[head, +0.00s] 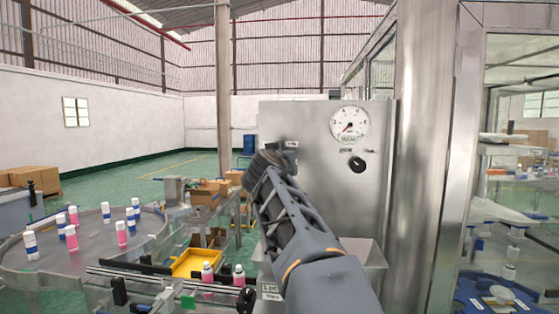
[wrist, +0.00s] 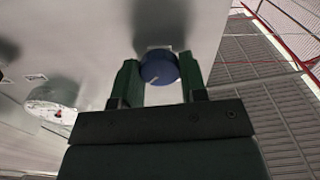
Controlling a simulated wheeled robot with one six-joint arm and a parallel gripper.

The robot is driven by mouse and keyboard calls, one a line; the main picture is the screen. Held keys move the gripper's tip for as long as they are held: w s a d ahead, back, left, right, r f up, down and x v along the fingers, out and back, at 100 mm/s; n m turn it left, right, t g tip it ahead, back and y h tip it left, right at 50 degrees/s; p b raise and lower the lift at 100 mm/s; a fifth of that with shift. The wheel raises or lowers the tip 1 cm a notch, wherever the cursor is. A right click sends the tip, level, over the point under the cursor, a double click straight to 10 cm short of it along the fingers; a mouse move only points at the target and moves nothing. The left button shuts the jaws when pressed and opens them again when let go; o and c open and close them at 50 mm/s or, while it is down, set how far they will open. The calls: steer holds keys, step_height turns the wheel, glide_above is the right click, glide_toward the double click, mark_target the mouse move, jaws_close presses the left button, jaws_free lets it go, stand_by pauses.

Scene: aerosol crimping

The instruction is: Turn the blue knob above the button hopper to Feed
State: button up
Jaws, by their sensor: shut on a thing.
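The blue knob (wrist: 160,71) sits on the steel panel (wrist: 100,25) in the wrist view, with a pale pointer line on its face. The two dark green fingers of my gripper (wrist: 158,66) stand on either side of it, shut on it. In the head view my gripper (head: 262,166) is at the left part of the steel panel (head: 310,190) and hides the knob. A small label shows just right of the gripper, too small to read. A grey metal bin (head: 372,253), perhaps the hopper, is partly hidden behind my arm.
A round gauge (head: 349,124) and a black knob (head: 357,164) are on the panel's right side. A steel pillar (head: 422,150) stands further right. A round table (head: 85,250) with several bottles and a yellow tray (head: 192,262) are at left.

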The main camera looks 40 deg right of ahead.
steer(key=shift+n, duration=8.9)
steer(key=o, duration=0.9)
